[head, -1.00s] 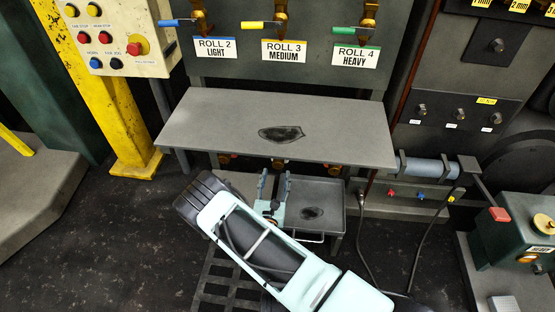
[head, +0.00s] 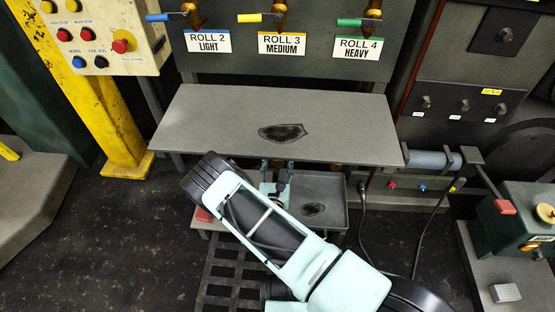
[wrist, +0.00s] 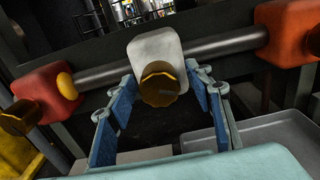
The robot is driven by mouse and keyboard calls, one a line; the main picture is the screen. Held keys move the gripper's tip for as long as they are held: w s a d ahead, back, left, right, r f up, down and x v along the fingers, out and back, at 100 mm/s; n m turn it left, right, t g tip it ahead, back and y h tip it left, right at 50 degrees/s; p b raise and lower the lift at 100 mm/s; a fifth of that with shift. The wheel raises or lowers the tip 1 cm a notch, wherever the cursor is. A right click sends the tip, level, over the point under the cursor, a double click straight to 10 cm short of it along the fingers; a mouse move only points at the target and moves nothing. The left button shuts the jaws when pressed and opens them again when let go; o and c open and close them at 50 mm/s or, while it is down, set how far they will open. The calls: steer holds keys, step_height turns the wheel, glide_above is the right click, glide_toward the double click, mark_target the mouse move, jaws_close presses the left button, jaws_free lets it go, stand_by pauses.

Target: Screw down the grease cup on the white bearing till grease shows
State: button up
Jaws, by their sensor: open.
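In the wrist view, the white bearing (wrist: 152,48) sits on a grey shaft with a brass grease cup (wrist: 161,88) on its near face. My gripper (wrist: 161,82) is open, its blue-padded fingers on the left and right of the cup. The fingertips look close to the cup, but I cannot tell whether they touch it. No grease is clearly visible at the cup. In the head view, my gripper (head: 276,168) is at the front edge of the grey shelf, which hides the white bearing and its cup.
The grey shelf (head: 215,115) overhangs my gripper. A tray (head: 325,190) lies below right. A cable (head: 425,225) hangs further right.

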steer(key=shift+c, duration=0.4)
steer(key=c, duration=1.1)
steer(key=shift+m, duration=0.3)
steer(key=m+p, duration=0.2)
steer(key=m, duration=0.1)
steer(key=shift+r, duration=0.1)
steer(key=shift+m+p, duration=0.6)
steer(key=shift+m, duration=1.4)
steer(key=shift+a, duration=0.1)
steer(key=o, duration=1.2)
